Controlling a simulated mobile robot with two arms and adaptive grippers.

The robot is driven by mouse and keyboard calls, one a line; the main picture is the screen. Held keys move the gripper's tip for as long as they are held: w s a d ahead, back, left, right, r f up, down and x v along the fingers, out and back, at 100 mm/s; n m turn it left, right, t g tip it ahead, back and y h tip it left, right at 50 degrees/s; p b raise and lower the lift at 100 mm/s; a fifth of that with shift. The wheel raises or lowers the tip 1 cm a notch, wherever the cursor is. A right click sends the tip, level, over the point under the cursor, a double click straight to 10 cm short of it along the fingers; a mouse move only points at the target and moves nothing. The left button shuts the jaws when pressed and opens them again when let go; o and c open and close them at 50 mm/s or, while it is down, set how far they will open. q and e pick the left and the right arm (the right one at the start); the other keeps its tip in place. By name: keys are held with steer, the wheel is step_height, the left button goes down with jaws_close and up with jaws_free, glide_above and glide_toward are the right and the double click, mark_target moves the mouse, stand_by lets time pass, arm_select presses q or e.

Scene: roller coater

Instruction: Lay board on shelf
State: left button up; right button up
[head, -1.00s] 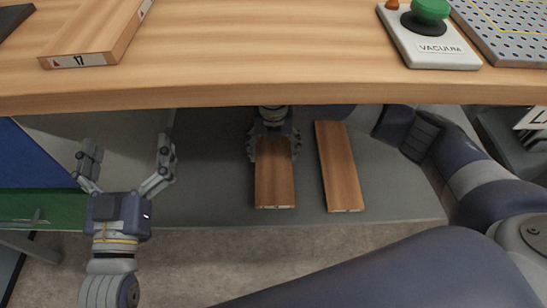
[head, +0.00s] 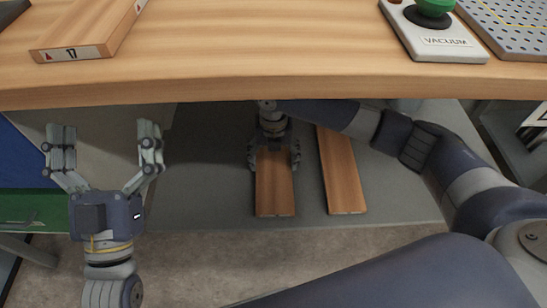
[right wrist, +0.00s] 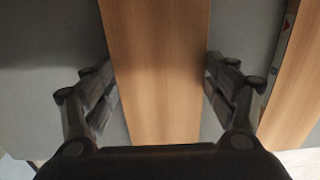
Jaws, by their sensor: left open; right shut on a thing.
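My right gripper (head: 274,163) reaches in under the table and is shut on this board from both sides. In the right wrist view the board (right wrist: 158,75) runs between the two fingers of the gripper (right wrist: 158,90). I cannot tell whether the board rests fully on the shelf. A second board (head: 342,178) lies on the shelf to the right, apart from the first. My left gripper (head: 104,150) is open and empty, left of the shelf boards.
The wooden tabletop (head: 220,60) overhangs the shelf and hides its back. On it are another board (head: 85,35) numbered 17, a vacuum button box (head: 440,42) and a perforated plate (head: 510,28). Shelf room is free left of the held board.

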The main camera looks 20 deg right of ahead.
steer(key=o, duration=1.3)
